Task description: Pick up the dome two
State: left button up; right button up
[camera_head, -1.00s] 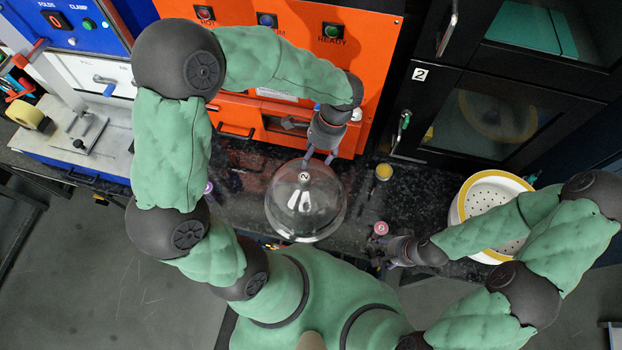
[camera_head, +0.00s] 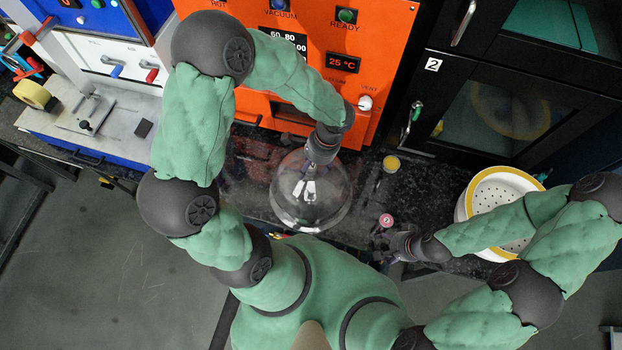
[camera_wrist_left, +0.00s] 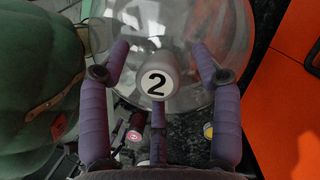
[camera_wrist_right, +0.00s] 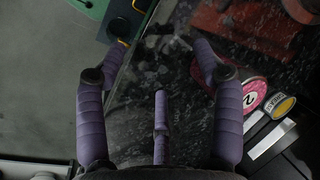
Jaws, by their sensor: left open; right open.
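Dome two is a clear glass dome (camera_head: 330,212) standing on the dark speckled bench in front of the orange machine. Its grey knob, marked 2 (camera_wrist_left: 157,78), shows in the left wrist view. My left gripper (camera_head: 308,192) is above the dome with its fingers pointing down. In the left wrist view my left gripper (camera_wrist_left: 160,52) is open, its purple fingers spread on either side of the knob and apart from it. My right gripper (camera_head: 384,246) is open and empty, low near the bench's front edge.
A pink round piece marked 2 (camera_head: 386,220) and a yellow-topped piece (camera_head: 391,163) are right of the dome. A white perforated bowl with a yellow rim (camera_head: 466,208) stands farther right. The orange machine (camera_head: 385,45) and black cabinet (camera_head: 440,110) close off the back.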

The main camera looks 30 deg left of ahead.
pick_arm(q)
grip_shut()
dwell(0.3)
